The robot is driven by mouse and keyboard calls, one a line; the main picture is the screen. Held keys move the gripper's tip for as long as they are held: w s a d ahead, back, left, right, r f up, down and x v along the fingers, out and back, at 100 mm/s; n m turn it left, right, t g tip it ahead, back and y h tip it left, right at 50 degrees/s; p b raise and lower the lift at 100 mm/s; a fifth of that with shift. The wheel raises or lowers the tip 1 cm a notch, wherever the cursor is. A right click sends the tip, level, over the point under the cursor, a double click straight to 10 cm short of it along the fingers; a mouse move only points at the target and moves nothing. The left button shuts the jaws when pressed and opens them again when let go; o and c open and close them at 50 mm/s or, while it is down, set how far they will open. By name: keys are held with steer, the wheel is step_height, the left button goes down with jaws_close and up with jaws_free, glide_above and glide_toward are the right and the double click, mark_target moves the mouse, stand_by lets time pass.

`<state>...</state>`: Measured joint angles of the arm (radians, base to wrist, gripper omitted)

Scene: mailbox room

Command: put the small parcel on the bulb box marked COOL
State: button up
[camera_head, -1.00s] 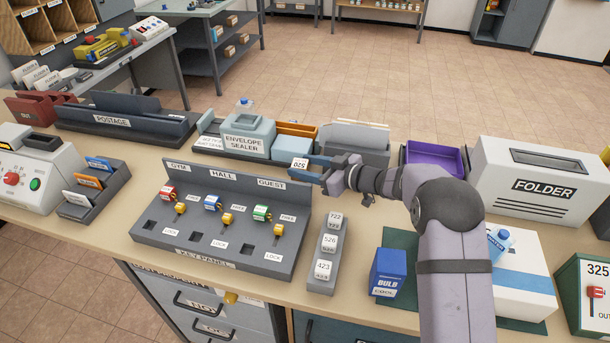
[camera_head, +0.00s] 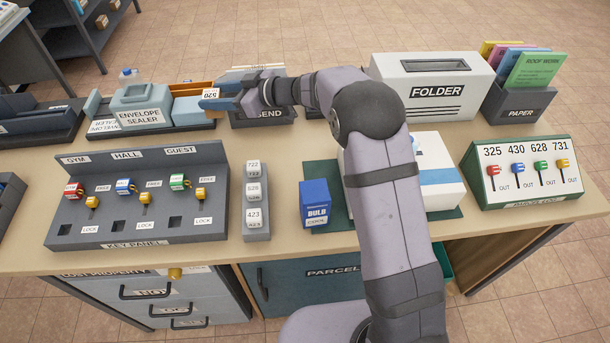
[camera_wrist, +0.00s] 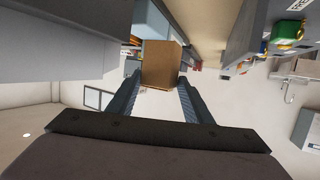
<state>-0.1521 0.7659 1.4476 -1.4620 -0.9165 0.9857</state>
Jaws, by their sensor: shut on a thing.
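My gripper (camera_head: 228,102) is shut on a small brown parcel with a white label (camera_head: 210,93), numbered what looks like 520. In the head view it is beside the envelope sealer, at the back of the counter; the fingers hide most of the parcel. In the wrist view, the plain cardboard parcel (camera_wrist: 160,62) sits between the two fingertips. The blue bulb box (camera_head: 314,203), marked BULB and COOL, stands near the counter's front, to the right of and nearer than the gripper. Its top looks bare.
The envelope sealer (camera_head: 143,106) and SEND tray (camera_head: 262,117) flank my gripper. The key panel (camera_head: 142,200) and a number-tag stand (camera_head: 256,205) lie left of the bulb box. A white-and-blue box (camera_head: 438,170), partly behind my arm, stands to its right.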

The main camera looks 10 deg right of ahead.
steer(key=w+d+r+m+t+h+p, duration=0.1)
steer(key=w+d+r+m+t+p, duration=0.15)
steer(key=d+r, duration=0.55)
steer(key=w+d+r+m+t+h+p, duration=0.1)
steer(key=w+d+r+h+p, duration=0.2)
steer(key=d, duration=0.8)
steer(key=s+d+r+m+t+h+p, duration=0.1)
steer(key=s+d+r+p, duration=0.2)
steer(key=d, duration=0.5)
steer(key=s+d+r+m+t+p, duration=0.2)
steer(key=s+d+p, duration=0.1)
steer(key=d, duration=0.6)
steer(key=s+f+p, duration=0.3)
steer(key=s, duration=0.8)
steer(key=s+a+f+n+g+y, duration=0.2)
steer(key=s+a+n+g+y, duration=0.4)
steer(key=s+a, duration=0.85)
step_height(320, 180, down, 7)
steer(key=s+d+h, duration=0.1)
steer(key=shift+s+d+r+n+g, duration=0.2)
steer(key=shift+s+n+g, duration=0.1)
steer(key=shift+n+g, duration=0.05)
